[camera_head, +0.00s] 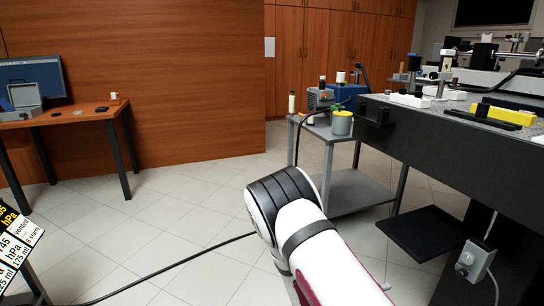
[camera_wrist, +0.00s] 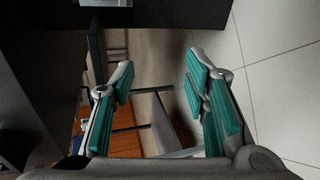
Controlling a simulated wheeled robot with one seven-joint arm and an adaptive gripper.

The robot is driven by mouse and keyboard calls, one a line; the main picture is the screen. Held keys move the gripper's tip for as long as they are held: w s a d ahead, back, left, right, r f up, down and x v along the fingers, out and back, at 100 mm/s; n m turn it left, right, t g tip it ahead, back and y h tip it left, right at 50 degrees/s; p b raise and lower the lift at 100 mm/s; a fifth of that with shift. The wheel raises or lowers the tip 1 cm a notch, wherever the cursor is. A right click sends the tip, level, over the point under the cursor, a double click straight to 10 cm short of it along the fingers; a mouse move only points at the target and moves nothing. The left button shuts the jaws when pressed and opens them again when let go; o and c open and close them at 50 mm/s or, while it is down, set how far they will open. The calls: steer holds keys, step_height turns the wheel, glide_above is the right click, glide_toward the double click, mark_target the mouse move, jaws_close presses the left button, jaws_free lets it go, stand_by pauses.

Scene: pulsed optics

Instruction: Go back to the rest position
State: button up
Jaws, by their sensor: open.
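My gripper (camera_wrist: 160,85) shows in the wrist view with its two green-padded fingers spread apart. It is open and nothing is between the fingers. In the head view my white arm with dark bands reaches up from the bottom right of centre, over the tiled floor. The gripper itself is not visible in the head view.
A grey cart (camera_head: 350,192) with a pump and a grey pot (camera_head: 342,123) stands beyond my arm. A dark optical bench (camera_head: 450,140) fills the right side. A wooden desk (camera_head: 60,118) stands at left. A black cable (camera_head: 185,265) crosses the floor. Floor between desk and cart is clear.

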steer(key=w+a+r+m+y, duration=0.3)
steer(key=w+a+r+y, duration=0.2)
steer(key=a+r+y, duration=0.4)
steer(key=s+a+r+g+y, duration=0.1)
steer(key=s+a+r+y, duration=0.4)
steer(key=r, duration=0.4)
steer(key=s+a+r+y, duration=0.2)
steer(key=s+a+r, duration=0.3)
steer(key=s+r, duration=0.3)
steer(key=s+d+r+m+g+h, duration=0.1)
steer(key=s+d+r+g, duration=0.15)
steer(key=s, duration=0.75)
steer(key=s+d+r+m+g+h, duration=0.1)
steer(key=s+d+r, duration=0.15)
steer(key=s, duration=0.65)
steer(key=s+d+r+m+g, duration=0.1)
steer(key=s+d+r, duration=0.15)
steer(key=s, duration=0.75)
step_height(320, 180, up, 37)
steer(key=d+t+p, duration=0.1)
steer(key=t+p, duration=0.2)
steer(key=p, duration=3.3)
steer(key=shift+s+r+t+h, duration=0.15)
steer(key=shift+s+t+h, duration=0.15)
steer(key=shift+s+t, duration=0.05)
